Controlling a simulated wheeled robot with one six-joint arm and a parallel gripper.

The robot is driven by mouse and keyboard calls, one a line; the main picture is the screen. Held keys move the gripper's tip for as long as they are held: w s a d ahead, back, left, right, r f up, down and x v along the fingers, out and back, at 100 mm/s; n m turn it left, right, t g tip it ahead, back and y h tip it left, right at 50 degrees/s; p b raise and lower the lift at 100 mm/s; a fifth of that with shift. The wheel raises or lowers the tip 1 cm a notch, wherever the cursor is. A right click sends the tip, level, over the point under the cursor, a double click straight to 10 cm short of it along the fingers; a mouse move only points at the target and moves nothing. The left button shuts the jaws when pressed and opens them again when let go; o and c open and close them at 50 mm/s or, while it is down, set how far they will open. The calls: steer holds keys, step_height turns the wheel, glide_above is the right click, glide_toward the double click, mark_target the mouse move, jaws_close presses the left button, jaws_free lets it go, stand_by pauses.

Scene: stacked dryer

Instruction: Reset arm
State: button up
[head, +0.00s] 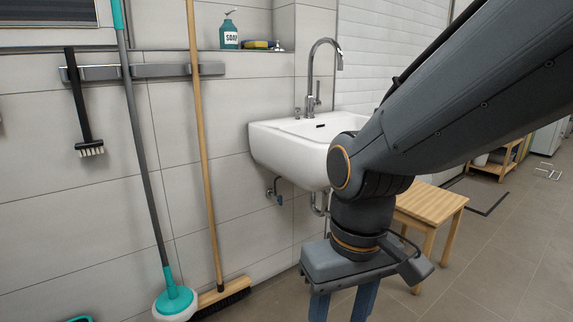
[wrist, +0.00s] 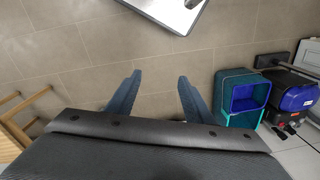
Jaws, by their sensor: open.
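My gripper (head: 343,305) points down at the lower middle of the head view, in front of the sink. Its two blue fingers are apart, and their tips are cut off by the bottom edge there. In the wrist view my gripper (wrist: 158,80) shows both fingers spread wide, with only bare floor tiles between them. It holds nothing. My arm reaches in from the upper right of the head view and bends down at the wrist. The dryer does not show in the head view.
A white sink (head: 292,150) hangs on the wall behind my gripper. A wooden stool (head: 432,204) stands right of it. A mop (head: 174,298) and a broom (head: 222,292) lean at left. Teal and blue bins (wrist: 240,95) stand on the floor. Open floor lies at right.

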steer(key=d+r+m+p, duration=0.4)
steer(key=d+r+p, duration=0.7)
steer(key=p, duration=1.1)
step_height(320, 180, up, 3)
steer(key=shift+s+d+r+h, duration=0.1)
steer(key=shift+s+d+h, duration=0.15)
steer(key=shift+s+h, duration=0.05)
